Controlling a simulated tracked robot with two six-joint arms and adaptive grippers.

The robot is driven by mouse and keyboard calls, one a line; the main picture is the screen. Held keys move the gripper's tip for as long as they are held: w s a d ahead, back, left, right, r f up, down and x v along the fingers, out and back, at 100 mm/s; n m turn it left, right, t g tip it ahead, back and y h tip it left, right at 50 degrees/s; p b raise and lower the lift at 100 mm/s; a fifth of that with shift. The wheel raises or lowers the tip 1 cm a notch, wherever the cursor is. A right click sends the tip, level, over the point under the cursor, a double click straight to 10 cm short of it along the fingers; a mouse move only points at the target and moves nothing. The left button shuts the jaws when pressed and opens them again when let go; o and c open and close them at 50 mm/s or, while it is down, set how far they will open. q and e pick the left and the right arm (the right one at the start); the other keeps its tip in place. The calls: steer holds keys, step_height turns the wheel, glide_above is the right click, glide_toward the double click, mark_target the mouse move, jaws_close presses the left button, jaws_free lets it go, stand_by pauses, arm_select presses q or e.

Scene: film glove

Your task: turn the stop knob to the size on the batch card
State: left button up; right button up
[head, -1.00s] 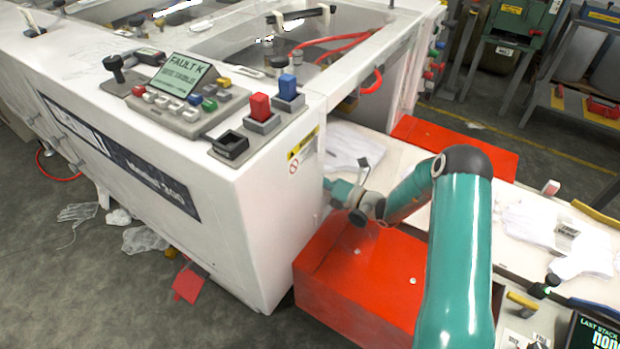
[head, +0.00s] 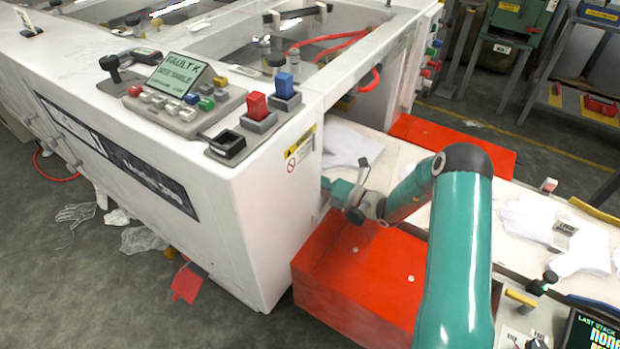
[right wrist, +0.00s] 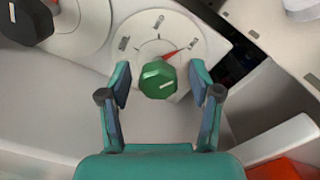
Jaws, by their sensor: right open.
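In the right wrist view a green faceted knob (right wrist: 158,80) with a pale line on top sits on a round white dial plate (right wrist: 140,32) with small marks around its edge. A red pointer (right wrist: 168,56) shows at the upper right of the knob. My right gripper (right wrist: 160,82) is open, one finger on each side of the knob, with gaps visible between. I cannot make out a batch card or read the dial marks. My left gripper is not in view.
A black knob (right wrist: 26,20) stands on another dial at the upper left of the wrist view. The white machine (head: 235,215) carries a panel reading FAULT K (head: 180,72). A red box (head: 365,270) and a table with white gloves (head: 530,220) lie beside my arm.

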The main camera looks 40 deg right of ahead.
steer(key=v, duration=1.1)
steer(key=shift+s+f, duration=0.1)
steer(key=shift+s, duration=0.15)
